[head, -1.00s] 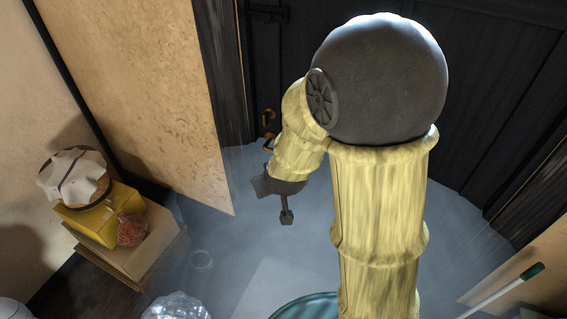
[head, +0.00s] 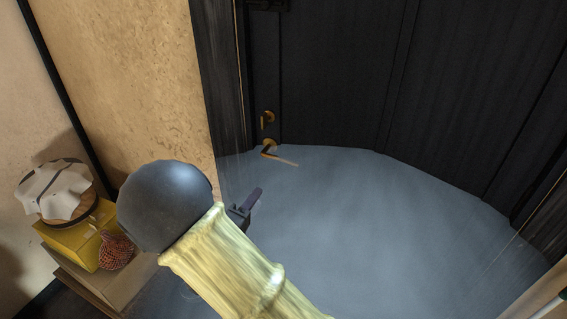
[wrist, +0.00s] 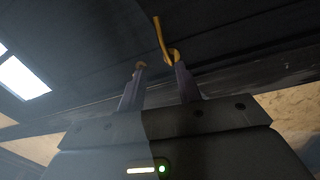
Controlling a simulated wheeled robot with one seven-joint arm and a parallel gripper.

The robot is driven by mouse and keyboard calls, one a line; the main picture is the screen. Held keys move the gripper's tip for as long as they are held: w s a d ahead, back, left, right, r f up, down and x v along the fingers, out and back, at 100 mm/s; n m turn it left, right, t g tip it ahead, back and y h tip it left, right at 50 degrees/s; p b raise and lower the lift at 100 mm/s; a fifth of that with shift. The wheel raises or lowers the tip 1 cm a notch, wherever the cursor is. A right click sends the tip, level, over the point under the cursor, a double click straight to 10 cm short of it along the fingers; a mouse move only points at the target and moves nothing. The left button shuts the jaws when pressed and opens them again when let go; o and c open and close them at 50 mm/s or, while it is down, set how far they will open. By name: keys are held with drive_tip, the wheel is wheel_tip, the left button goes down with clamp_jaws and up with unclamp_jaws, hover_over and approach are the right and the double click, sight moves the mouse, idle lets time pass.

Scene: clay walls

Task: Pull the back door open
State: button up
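The back door (head: 330,75) is dark and panelled, and it looks shut against the dark frame (head: 222,85) at its left. Its brass lever handle (head: 270,150) sits near the door's left edge, with a smaller brass fitting (head: 267,118) above it. My gripper (head: 252,200) is below and slightly left of the handle in the head view, apart from it. In the wrist view my gripper (wrist: 160,68) has two fingers standing apart with nothing between them. The brass lever (wrist: 163,40) shows just beyond the fingertips, closer to the right finger.
At the left, a yellow box (head: 75,238) carries a round thing with a pale cloth (head: 55,192), and a reddish netted item (head: 116,251) lies beside it. A tan wall (head: 130,80) stands close left of my arm.

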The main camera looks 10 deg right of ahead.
sight(282, 161)
drive_tip(key=b+x, duration=0.1)
drive_tip(key=x, duration=1.6)
drive_tip(key=shift+w, duration=0.25)
drive_tip(key=shift+c, duration=0.2)
clamp_jaws()
